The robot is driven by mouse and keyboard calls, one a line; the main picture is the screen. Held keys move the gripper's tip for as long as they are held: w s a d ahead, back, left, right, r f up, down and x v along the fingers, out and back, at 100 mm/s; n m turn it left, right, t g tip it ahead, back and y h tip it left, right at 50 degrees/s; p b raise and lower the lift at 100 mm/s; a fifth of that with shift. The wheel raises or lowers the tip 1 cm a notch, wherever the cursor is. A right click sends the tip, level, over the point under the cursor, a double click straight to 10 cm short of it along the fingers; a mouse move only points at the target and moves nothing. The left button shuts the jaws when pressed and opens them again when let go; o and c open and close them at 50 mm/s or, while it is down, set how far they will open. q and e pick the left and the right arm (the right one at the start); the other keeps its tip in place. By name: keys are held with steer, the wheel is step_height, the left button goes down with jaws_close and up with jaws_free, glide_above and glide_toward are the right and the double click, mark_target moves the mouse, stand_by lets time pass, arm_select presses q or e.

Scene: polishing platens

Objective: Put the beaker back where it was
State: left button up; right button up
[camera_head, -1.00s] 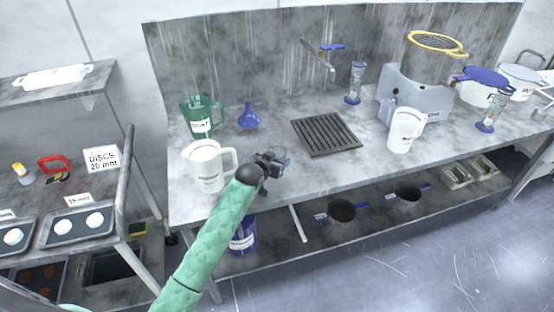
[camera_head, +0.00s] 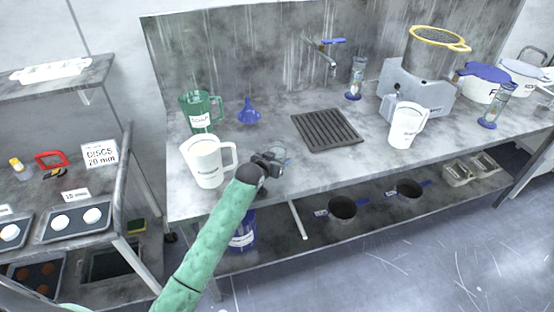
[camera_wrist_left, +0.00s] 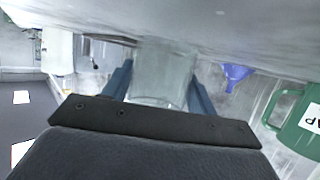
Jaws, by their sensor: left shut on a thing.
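My left gripper (camera_head: 270,165) is over the front part of the bench, just right of the near white jug (camera_head: 207,162). It is shut on a clear glass beaker (camera_head: 283,154), mostly hidden behind the gripper in the head view. In the left wrist view the clear beaker (camera_wrist_left: 163,75) sits between the two blue fingers of the left gripper (camera_wrist_left: 160,85). The beaker is close to the bench top (camera_head: 330,175); I cannot tell whether it touches it. My right gripper is not in view.
A green jug (camera_head: 201,112) and blue funnel (camera_head: 249,112) stand behind the gripper. A dark drain grate (camera_head: 326,130) lies to the right, with a second white jug (camera_head: 406,126) beyond. Bare bench lies between the gripper and that jug.

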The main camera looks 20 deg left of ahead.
arm_select(q)
steer(key=shift+f, duration=0.35)
